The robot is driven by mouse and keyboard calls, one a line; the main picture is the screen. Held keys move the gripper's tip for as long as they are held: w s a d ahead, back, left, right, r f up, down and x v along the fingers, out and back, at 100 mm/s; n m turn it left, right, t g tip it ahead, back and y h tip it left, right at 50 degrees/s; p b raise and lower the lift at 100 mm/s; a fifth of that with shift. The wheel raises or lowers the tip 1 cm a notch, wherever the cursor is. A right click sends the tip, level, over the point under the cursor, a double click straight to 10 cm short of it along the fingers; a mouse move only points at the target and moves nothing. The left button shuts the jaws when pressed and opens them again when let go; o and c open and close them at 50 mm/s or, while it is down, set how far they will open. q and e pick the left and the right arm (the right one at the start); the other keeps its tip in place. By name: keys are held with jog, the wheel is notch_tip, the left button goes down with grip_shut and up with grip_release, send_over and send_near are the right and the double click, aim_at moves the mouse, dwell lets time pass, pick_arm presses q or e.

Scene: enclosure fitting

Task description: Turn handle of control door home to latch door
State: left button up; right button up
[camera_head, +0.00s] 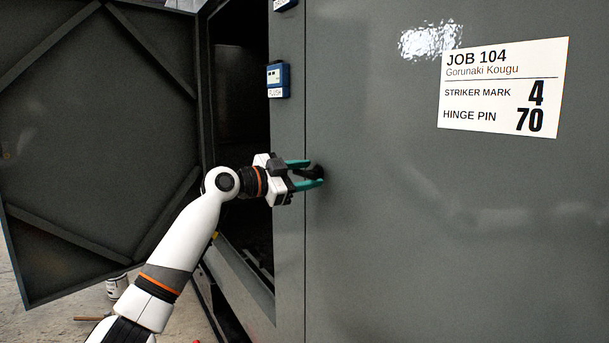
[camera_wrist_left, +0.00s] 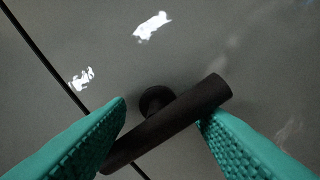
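The dark T-shaped handle (camera_head: 313,173) is on the large grey door (camera_head: 400,230), near its left edge. In the left wrist view the handle (camera_wrist_left: 165,125) is a dark bar on a round stem, slanting from lower left to upper right. My left gripper (camera_head: 307,173) is at the handle, its two green fingers apart on either side of the bar. In the left wrist view the fingers (camera_wrist_left: 163,110) are wide apart; the bar passes close to both, and I cannot tell whether they press on it. The door looks flush with the frame. My right gripper is out of view.
Another grey door (camera_head: 95,120) with cross braces stands swung open at the left. A blue device (camera_head: 278,80) is mounted on the frame post above my gripper. A white label (camera_head: 503,88) reads striker mark 4, hinge pin 70. A can (camera_head: 117,286) stands on the floor.

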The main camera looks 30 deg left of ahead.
pick_arm(q)
jog(key=shift+f, duration=0.1)
grip_shut()
jog(key=n+p, duration=0.2)
jog(key=n, duration=0.2)
jog(key=n+p, duration=0.1)
jog(key=n, duration=0.2)
jog(key=n+p, duration=0.1)
jog(key=shift+r+p, duration=0.25)
jog(key=shift+p, duration=0.05)
jog(key=n+p, duration=0.1)
jog(key=n, duration=0.2)
jog(key=c, duration=0.7)
grip_release()
jog(key=n+p, duration=0.2)
jog(key=shift+n, duration=0.4)
jog(key=shift+c, duration=0.2)
jog(key=shift+o, duration=1.3)
jog(key=n+p, duration=0.1)
jog(key=n, duration=0.1)
jog(key=shift+n+p, duration=0.35)
jog(key=shift+n, duration=0.05)
jog(key=shift+o, duration=0.8)
jog(key=shift+f+n+p, duration=0.1)
jog(key=shift+n+p, duration=0.3)
jog(key=shift+n, duration=0.3)
